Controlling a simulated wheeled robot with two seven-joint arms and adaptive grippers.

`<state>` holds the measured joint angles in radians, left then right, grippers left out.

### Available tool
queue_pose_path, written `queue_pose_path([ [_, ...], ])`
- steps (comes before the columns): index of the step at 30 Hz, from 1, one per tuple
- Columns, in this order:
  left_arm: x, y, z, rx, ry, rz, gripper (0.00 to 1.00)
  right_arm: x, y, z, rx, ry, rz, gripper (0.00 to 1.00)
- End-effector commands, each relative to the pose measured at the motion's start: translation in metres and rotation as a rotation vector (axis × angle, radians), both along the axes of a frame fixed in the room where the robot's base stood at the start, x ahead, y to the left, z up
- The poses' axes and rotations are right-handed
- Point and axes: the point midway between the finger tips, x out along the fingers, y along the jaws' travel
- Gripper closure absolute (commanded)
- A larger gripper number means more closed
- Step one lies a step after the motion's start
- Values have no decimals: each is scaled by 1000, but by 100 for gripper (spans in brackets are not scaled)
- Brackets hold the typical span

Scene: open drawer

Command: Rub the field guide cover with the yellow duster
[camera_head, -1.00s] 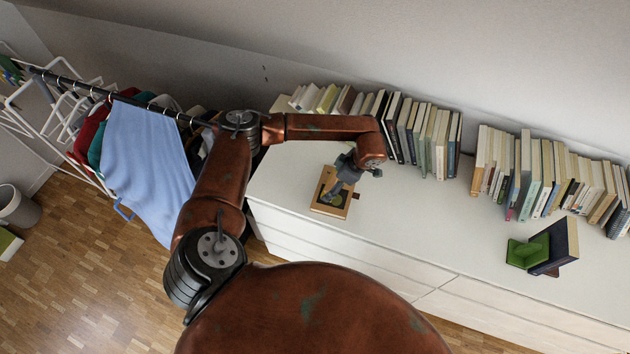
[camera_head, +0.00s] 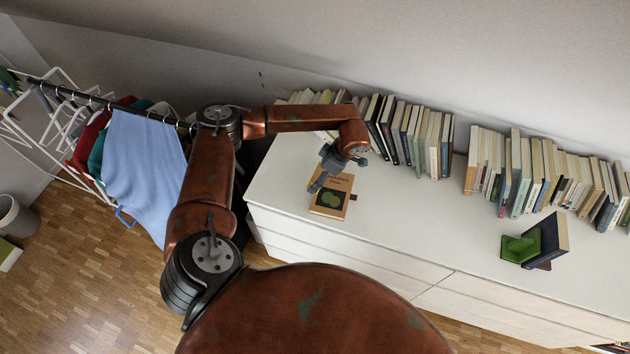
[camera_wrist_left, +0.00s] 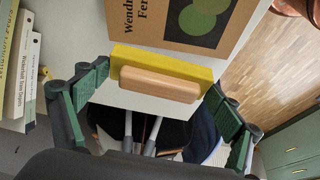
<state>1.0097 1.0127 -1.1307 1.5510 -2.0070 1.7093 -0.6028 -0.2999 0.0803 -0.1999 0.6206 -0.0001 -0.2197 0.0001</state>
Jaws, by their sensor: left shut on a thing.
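The field guide (camera_head: 330,201) is a tan book with a dark square and green discs on its cover, lying on the white cabinet top. Part of its cover shows at the top of the left wrist view (camera_wrist_left: 203,38). My left gripper (camera_head: 317,184) is over the book's left edge in the head view. It is shut on the yellow duster (camera_wrist_left: 190,61), a yellow pad with a pale wooden grip, its fingers at the two ends. The duster lies beside or over the cover's edge; I cannot tell whether they touch. My right gripper is out of view.
Rows of upright books (camera_head: 410,132) stand along the wall behind. A green bookend (camera_head: 519,248) with a dark book (camera_head: 550,243) stands at the right. A clothes rack with a blue cloth (camera_head: 145,175) is at the left. The cabinet top (camera_head: 430,225) is clear in the middle.

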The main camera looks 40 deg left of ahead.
Motion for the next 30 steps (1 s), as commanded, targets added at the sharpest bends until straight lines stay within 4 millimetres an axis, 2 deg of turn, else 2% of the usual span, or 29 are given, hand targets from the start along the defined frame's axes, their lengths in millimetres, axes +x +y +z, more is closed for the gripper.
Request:
queue_pose_path([
  [3, -1, 1, 14, -1, -1, 2, 33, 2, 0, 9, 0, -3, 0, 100],
  [9, -2, 2, 28, -1, 0, 4, 33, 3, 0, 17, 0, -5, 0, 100],
  [26, -2, 3, 28, -1, 1, 6, 33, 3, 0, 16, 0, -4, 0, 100],
  [30, -12, 4, 26, -7, 8, 9, 33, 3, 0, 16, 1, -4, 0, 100],
])
